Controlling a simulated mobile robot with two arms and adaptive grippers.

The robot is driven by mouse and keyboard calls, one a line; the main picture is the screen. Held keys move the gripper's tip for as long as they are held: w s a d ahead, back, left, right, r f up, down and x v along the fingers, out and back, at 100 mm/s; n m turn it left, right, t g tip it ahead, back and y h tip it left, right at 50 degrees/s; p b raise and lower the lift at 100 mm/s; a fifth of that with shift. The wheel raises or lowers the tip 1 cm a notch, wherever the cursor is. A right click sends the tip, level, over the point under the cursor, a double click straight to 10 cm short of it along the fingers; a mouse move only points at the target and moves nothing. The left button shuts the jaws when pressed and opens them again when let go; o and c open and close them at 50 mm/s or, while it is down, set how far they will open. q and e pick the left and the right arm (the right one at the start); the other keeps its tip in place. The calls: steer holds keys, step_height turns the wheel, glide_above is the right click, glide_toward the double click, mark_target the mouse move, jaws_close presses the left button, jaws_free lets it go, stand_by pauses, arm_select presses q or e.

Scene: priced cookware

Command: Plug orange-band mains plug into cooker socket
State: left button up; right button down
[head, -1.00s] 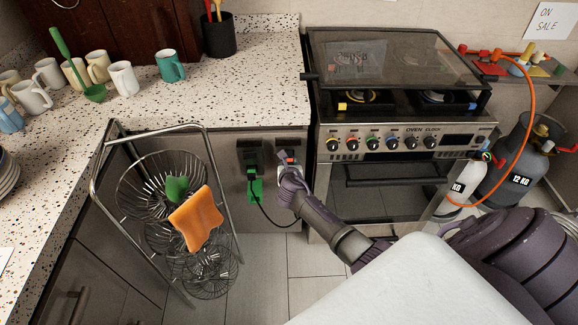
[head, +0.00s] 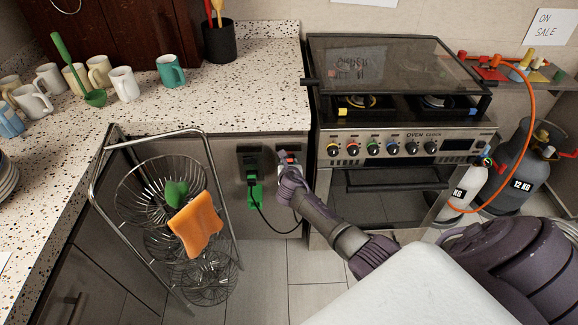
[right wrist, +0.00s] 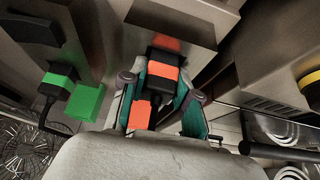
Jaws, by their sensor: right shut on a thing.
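The orange-band mains plug (right wrist: 163,82) is black with a broad orange-red band. In the right wrist view it is between the two fingers of my right gripper (right wrist: 162,98), which is shut on it. In the head view my right gripper (head: 291,178) is just below the right-hand wall socket (head: 289,153) and hides most of the plug. The plug's front end is close to the dark socket plate (right wrist: 172,22); I cannot tell whether its pins are in. An orange tag (right wrist: 140,114) shows beside the plug. My left gripper is not in view.
A green-band plug (head: 252,176) with a green tag (head: 255,194) is at the left-hand socket. A wire basket rack (head: 208,150) stands to the left. The cooker (head: 400,150) is on the right, with gas bottles (head: 520,175) beyond it. Counter edge (head: 240,130) overhangs the sockets.

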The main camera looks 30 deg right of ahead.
steer(key=shift+r, duration=0.1)
steer(key=c, duration=0.8)
jaws_free()
steer(key=shift+w+d, duration=0.1)
steer(key=shift+w, duration=0.05)
steer(key=v, duration=1.2)
